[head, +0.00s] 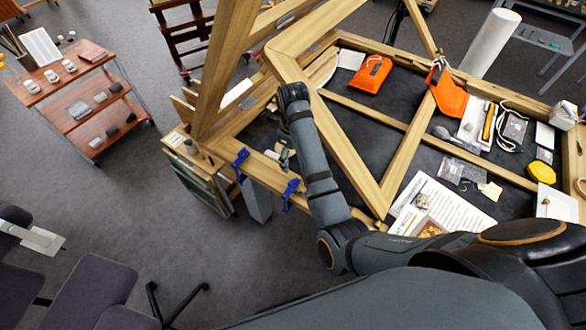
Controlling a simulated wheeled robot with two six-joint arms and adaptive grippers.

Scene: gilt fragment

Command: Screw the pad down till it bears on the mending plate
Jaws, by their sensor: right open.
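My right arm reaches up over the wooden frame (262,172), and its dark gripper end (292,95) is above the frame's left part. The right gripper is open, though its fingertips are hard to make out. A small grey-green metal fitting (284,158) sits by the frame's near left rail, close to the right forearm. I cannot tell whether it carries the pad. Neither the pad nor the mending plate can be made out clearly at this size. Any gap between them does not show. My left gripper is not in view.
Blue clamps (240,158) (290,187) grip the near rail. Slanting timbers (222,65) rise around my right arm. An orange pouch (371,73), papers (440,208) and small tools lie on the dark bench top.

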